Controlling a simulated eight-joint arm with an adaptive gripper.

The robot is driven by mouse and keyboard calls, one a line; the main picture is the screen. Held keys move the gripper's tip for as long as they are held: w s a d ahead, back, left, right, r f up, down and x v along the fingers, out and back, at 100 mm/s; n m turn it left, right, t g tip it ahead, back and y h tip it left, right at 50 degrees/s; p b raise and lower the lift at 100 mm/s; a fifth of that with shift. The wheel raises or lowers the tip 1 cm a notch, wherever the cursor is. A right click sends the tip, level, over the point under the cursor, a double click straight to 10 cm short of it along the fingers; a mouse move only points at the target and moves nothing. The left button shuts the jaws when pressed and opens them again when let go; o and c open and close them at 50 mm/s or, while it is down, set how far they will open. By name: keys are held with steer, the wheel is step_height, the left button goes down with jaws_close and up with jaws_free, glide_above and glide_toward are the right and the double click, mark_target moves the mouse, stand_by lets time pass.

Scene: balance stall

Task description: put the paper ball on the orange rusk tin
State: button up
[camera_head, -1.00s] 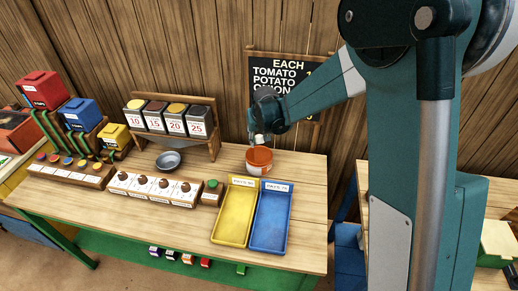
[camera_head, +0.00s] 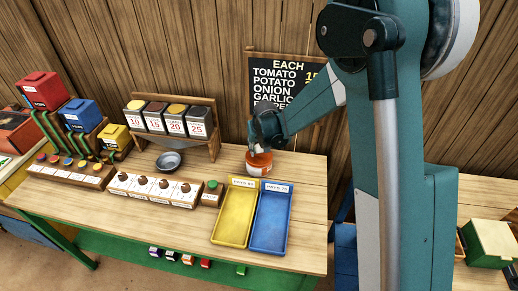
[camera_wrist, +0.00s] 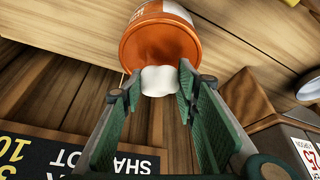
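The orange rusk tin (camera_head: 260,168) stands on the wooden counter, near its back edge and behind the blue tray. In the wrist view the tin (camera_wrist: 160,42) shows its orange top and part of a white label. The white paper ball (camera_wrist: 161,80) sits between my fingertips, with the finger pads close against both sides. My gripper (camera_head: 258,148) points down right over the tin, shut on the ball. In the wrist view the ball overlaps the edge of the tin's top. I cannot tell whether it touches the tin.
A yellow tray (camera_head: 234,217) and a blue tray (camera_head: 269,220) lie in front of the tin. A rack of priced canisters (camera_head: 172,121) and a grey bowl (camera_head: 169,162) are to the left. A black price board (camera_head: 276,80) hangs behind. The counter right of the tin is clear.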

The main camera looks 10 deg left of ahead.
steer(key=shift+f, duration=0.25)
steer(key=shift+f, duration=0.15)
steer(key=o, duration=0.6)
steer(key=shift+o, duration=0.2)
steer(key=shift+r, duration=0.2)
steer(key=v, duration=1.2)
stand_by(0.7)
steer(key=shift+d, duration=0.1)
